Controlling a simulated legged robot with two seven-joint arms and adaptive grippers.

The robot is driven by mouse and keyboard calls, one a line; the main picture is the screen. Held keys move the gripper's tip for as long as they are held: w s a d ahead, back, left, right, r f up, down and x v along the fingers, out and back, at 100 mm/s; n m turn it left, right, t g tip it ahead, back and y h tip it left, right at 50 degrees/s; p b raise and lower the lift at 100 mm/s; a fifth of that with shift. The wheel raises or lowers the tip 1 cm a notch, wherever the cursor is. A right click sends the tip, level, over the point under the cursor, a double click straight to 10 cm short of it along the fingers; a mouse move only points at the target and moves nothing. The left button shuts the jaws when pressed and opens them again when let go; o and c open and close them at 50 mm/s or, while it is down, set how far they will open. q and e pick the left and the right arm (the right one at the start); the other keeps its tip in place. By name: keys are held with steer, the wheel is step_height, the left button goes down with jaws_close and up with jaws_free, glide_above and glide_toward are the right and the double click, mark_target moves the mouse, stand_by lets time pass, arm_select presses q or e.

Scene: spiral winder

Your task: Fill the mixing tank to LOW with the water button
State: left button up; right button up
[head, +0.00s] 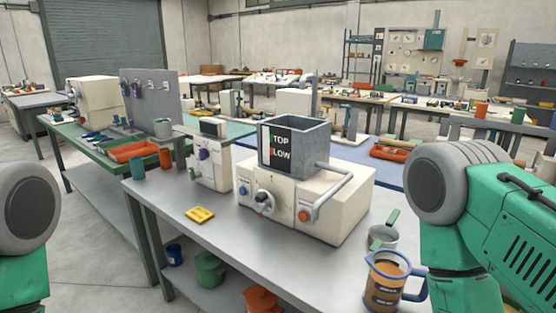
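The mixing tank (310,143) is an open grey box on top of a cream machine (335,203) on the grey table. A dark panel on its front carries the words TOP and LOW, with small coloured marks beside them. The liquid level inside cannot be made out. The machine's front has a blue button (242,188) at the left, a dial with a grey knob (265,202) in the middle and an orange button (304,215) at the right. Which button gives water is not readable. Parts of my green arms show at both lower edges; neither gripper is in view.
A jug of brown liquid (387,278) and a pan with a green handle (383,235) stand at the table's right. A smaller cream device (208,155) stands left of the machine. A yellow tag (200,215) lies in front; the table around it is clear.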

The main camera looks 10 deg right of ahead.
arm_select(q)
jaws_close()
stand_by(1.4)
